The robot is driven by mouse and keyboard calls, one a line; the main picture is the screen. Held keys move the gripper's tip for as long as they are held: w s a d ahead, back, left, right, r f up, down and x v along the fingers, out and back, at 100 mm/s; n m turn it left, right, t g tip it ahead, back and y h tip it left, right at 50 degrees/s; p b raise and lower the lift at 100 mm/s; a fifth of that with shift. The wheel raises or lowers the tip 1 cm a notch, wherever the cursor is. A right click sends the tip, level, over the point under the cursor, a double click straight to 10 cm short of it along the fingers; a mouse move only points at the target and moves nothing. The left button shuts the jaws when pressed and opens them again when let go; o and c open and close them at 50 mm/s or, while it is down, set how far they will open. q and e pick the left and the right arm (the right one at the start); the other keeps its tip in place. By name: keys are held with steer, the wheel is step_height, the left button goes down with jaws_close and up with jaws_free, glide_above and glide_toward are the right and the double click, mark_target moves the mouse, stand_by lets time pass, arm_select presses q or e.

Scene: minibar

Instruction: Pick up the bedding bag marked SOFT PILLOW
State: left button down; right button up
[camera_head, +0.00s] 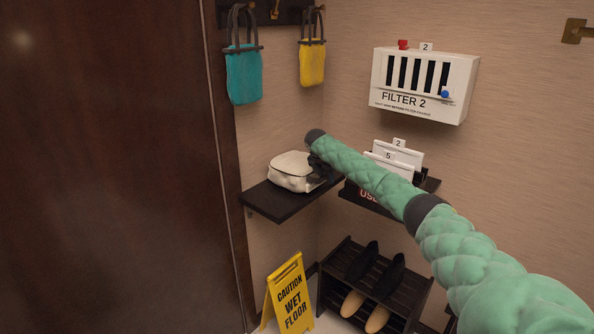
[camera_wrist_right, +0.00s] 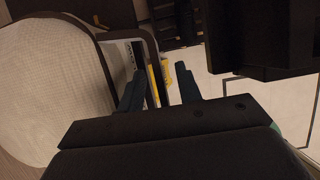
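A white zipped bag (camera_head: 292,171) with dark trim lies on a dark wall shelf (camera_head: 275,203), left of the corner. No SOFT PILLOW lettering is readable on it. My right gripper (camera_head: 318,166) is at the bag's right end, partly hidden by my arm. In the wrist view the bag (camera_wrist_right: 45,85) fills the left side. A brown-edged strip, perhaps its handle (camera_wrist_right: 151,75), runs down between my two fingers (camera_wrist_right: 158,92). The fingers are apart, with a gap visible beside the strip. Contact cannot be told. My left gripper is not in view.
A second shelf (camera_head: 433,185) with numbered cards (camera_head: 405,155) is on the right wall, under a FILTER 2 box (camera_head: 423,84). A teal bag (camera_head: 243,75) and a yellow bag (camera_head: 312,62) hang above. A wet-floor sign (camera_head: 288,297) and shoe rack (camera_head: 345,258) stand below.

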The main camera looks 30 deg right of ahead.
steer(key=shift+s+r, duration=0.1)
steer(key=shift+r, duration=0.05)
steer(key=shift+f+p, duration=0.3)
stand_by(0.6)
jaws_close()
